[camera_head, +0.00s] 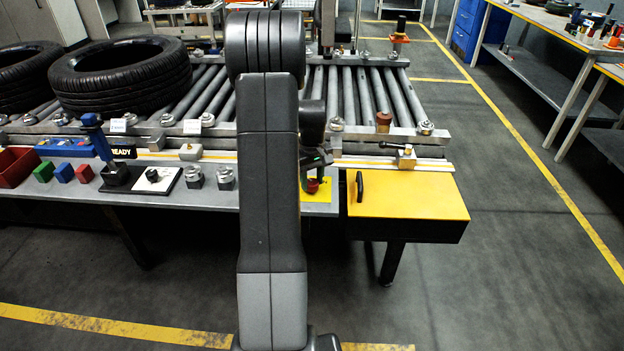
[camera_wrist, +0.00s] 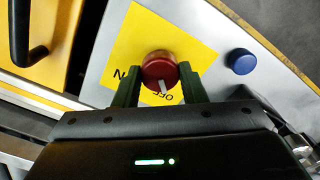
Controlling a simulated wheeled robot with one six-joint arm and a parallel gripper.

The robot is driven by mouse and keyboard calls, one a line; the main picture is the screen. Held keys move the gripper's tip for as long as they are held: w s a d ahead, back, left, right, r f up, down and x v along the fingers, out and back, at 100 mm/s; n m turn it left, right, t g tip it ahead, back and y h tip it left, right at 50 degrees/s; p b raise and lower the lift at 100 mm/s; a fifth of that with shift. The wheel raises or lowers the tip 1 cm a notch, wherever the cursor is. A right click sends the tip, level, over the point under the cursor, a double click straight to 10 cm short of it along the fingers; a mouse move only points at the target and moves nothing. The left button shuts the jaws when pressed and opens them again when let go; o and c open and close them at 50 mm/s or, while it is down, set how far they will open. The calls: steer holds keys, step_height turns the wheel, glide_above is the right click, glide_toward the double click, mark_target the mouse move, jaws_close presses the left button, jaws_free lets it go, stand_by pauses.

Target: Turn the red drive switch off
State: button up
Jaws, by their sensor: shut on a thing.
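The red drive switch (camera_wrist: 157,67) is a round knob on a yellow label plate (camera_wrist: 140,40). Its white pointer mark faces the bottom of the wrist picture, beside the letters "OFF". An "N" shows left of the knob, partly hidden by a finger. My gripper (camera_wrist: 159,80) is shut on the knob, one green finger on each side. In the head view the red switch (camera_head: 312,186) shows low beside my arm, under my gripper (camera_head: 317,172). My arm hides part of the yellow plate (camera_head: 318,208) there.
A blue button (camera_wrist: 241,61) sits right of the switch in the wrist view. A yellow drawer box (camera_head: 420,200) with a black handle stands right of the switch. Behind are the roller conveyor (camera_head: 395,95) and tyres (camera_head: 122,75). Open floor lies to the right.

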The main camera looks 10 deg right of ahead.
mark_target(312, 182)
steer(key=shift+r, duration=0.1)
steer(key=o, duration=1)
step_height(312, 182, up, 14)
steer(key=shift+f, duration=0.15)
step_height(312, 182, down, 14)
steer(key=shift+r, duration=0.1)
stand_by(0.4)
